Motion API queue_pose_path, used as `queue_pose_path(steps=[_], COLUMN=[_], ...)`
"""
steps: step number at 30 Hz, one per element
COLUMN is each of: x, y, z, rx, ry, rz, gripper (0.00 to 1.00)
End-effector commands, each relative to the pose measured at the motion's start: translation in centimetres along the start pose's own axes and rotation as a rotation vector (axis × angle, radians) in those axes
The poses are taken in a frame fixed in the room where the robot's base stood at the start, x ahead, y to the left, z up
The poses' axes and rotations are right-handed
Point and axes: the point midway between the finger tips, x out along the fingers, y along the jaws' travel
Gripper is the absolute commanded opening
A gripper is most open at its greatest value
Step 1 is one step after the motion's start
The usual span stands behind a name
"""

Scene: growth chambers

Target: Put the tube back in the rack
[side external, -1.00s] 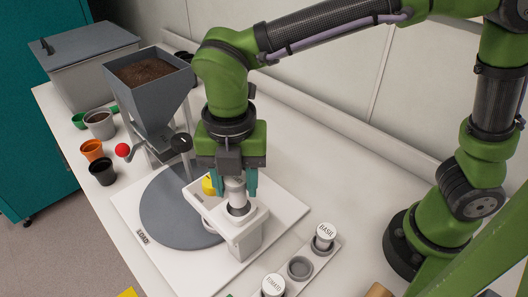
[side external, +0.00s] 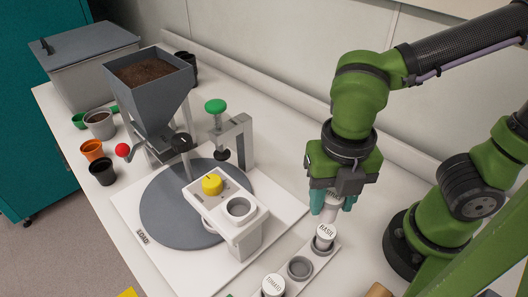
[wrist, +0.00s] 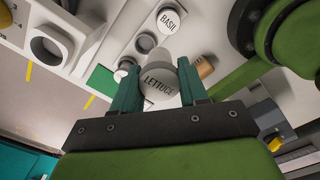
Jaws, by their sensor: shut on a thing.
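My gripper (side external: 331,200) is shut on the lettuce tube (wrist: 160,82), whose white cap reads LETTUCE in the wrist view. In the side view the tube (side external: 333,203) is mostly hidden by the fingers, above and behind the basil tube. The rack (side external: 315,262) holds the basil tube (side external: 324,237) at its far end and the tomato tube (side external: 273,286) at its near end. Between them is an empty round slot (side external: 300,267). In the wrist view the basil cap (wrist: 168,20) and the empty slot (wrist: 147,42) lie beyond the held tube.
The white dispenser block (side external: 250,228) with a yellow knob (side external: 212,184) has an empty socket. It stands left of the rack, by a grey turntable (side external: 160,215). A soil hopper (side external: 150,85) and several pots are further left. Clear bench lies behind the rack.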

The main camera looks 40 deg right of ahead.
Motion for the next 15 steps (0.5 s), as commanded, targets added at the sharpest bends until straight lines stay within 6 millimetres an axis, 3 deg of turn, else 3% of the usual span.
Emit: queue_pose_path(steps=[3,6,15], x=[3.3,5.0,6.5], y=[1.3,2.4,3.9], z=[-1.4,-2.2,-2.5], rx=[-0.168,-0.284,-0.401], ry=[0.003,0.003,0.001], rz=[-0.011,-0.007,-0.002], gripper=[0.09,0.09,0.09])
